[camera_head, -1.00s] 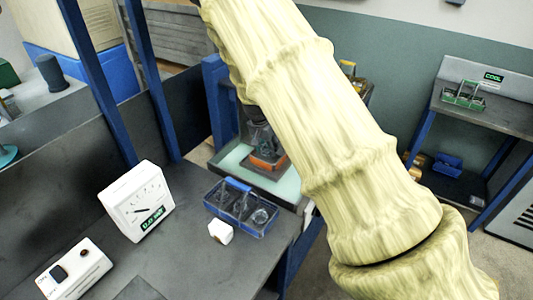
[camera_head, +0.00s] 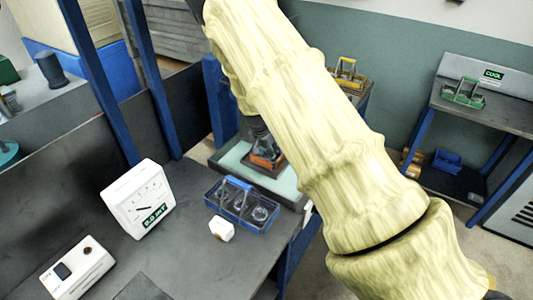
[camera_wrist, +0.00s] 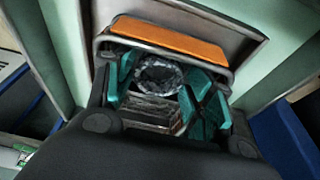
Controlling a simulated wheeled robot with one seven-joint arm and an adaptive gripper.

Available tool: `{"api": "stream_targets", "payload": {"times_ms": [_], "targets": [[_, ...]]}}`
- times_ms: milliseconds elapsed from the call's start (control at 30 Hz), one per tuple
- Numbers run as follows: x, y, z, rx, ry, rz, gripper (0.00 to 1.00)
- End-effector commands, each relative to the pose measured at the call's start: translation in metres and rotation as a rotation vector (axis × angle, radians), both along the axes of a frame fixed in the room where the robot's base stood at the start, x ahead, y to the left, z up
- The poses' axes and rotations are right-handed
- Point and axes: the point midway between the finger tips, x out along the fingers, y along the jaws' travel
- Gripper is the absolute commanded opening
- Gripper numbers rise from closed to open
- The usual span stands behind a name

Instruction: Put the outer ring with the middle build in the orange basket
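The orange basket (camera_head: 265,161) stands on a pale green pad beyond the bench, partly covered by my arm. In the wrist view its orange handle (camera_wrist: 168,38) lies across the top. My gripper (camera_head: 262,145) is down at this basket. In the wrist view teal pieces, which look like its finger pads, stand on both sides of a dark, shiny round ring (camera_wrist: 158,77). A grey ribbed block shows below the ring. I cannot tell whether the fingers grip the ring or stand apart from it, nor which build it has.
A blue basket (camera_head: 222,202) with clear round parts stands on the bench, beside a white block (camera_head: 222,229). A white dial meter (camera_head: 138,200) and a white box (camera_head: 78,268) stand left. A yellow basket (camera_head: 348,76) and green basket (camera_head: 462,92) are farther back. Blue posts flank the bench.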

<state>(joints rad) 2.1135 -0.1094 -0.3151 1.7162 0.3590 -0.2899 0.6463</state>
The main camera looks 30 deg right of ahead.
Motion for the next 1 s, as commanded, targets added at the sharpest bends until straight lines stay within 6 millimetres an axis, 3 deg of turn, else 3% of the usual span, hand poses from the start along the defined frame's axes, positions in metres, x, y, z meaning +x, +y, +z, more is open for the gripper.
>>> {"api": "stream_targets", "payload": {"times_ms": [433, 1000], "targets": [[0.0, 0.002, 0.011, -0.001, -0.003, 0.001, 0.54], [-0.01, 0.019, 0.083, -0.002, -0.003, 0.001, 0.54]]}}
